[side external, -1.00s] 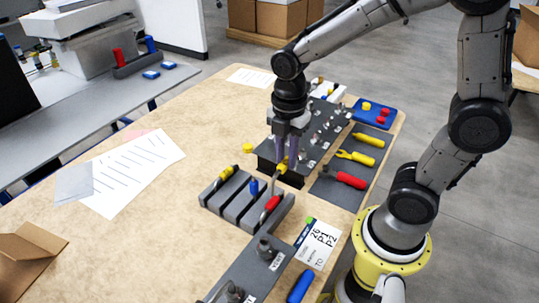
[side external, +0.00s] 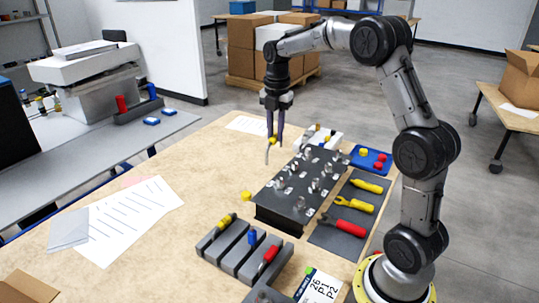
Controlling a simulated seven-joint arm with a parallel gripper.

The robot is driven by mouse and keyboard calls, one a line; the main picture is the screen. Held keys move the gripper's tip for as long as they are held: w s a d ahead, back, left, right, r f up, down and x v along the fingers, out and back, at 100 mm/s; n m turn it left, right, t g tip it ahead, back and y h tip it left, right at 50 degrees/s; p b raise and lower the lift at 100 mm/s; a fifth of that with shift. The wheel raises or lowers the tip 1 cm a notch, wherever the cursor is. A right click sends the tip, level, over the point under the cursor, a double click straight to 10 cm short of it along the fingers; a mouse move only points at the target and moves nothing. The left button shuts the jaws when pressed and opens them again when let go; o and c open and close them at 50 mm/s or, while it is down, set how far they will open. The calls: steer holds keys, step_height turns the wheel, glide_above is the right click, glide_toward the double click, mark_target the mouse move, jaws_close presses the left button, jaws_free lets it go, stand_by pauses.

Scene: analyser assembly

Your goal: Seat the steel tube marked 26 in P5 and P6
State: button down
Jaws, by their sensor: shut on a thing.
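My gripper (side external: 274,138) is shut on a thin steel tube (side external: 267,153) with a yellow fitting near the fingertips. The tube hangs down below the fingers, clear above the table, to the left of the far end of the dark block. Its number is too small to read. The dark block (side external: 272,213) carries several metal fittings on top with small white labels that I cannot read. P5 and P6 cannot be told apart here.
A grey slotted rack (side external: 232,239) in front holds pieces with yellow, blue and red parts. A dark mat (side external: 331,237) with yellow and red tools lies right of the block. A blue tray (side external: 366,166) stands behind. Papers (side external: 125,220) lie left on open table.

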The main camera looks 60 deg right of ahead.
steer(key=s+d+f+m, duration=0.1)
steer(key=d+f, duration=0.5)
steer(key=f, duration=0.2)
steer(key=shift+s+d+m, duration=0.15)
steer(key=shift+m, duration=0.15)
stand_by(0.4)
steer(key=shift+f, duration=1.15)
stand_by(1.1)
steer(key=c, duration=0.7)
jaws_free()
step_height(320, 180, up, 14)
steer(key=shift+f, duration=0.1)
